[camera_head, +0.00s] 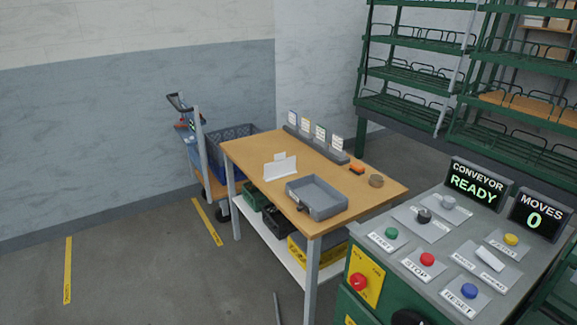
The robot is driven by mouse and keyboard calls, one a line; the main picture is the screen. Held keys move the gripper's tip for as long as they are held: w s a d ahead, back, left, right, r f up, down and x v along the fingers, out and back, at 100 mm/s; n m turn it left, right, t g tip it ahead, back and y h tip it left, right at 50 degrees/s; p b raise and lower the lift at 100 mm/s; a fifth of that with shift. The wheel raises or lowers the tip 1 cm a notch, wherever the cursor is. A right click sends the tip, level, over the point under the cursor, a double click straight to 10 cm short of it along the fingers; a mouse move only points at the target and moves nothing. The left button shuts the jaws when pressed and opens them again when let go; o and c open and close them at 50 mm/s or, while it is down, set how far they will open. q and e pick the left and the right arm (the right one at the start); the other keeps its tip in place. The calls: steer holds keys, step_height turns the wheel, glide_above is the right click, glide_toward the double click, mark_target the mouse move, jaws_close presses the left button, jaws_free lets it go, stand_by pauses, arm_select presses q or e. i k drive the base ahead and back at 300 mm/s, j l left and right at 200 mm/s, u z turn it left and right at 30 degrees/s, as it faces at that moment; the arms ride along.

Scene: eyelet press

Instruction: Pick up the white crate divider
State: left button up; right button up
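The white crate divider (280,168) stands upright on the wooden table (245,152), near its left edge. It looks like a thin white panel with a smaller white piece rising behind it. A grey open tray (316,197) sits just to its right and nearer to me. Nothing touches the divider that I can see. Neither of my grippers is in view.
A control console (440,255) with buttons and displays fills the lower right, close to the table. A cart with a crate (228,142) stands behind. Left floor is clear.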

mark_target(282, 167)
steer(key=i+j+z, duration=0.3)
steer(key=i, duration=0.25)
steer(key=i+j+z, duration=0.3)
steer(key=i, duration=0.3)
steer(key=i+j+z, duration=0.3)
steer(key=i, duration=0.2)
steer(key=j, duration=0.1)
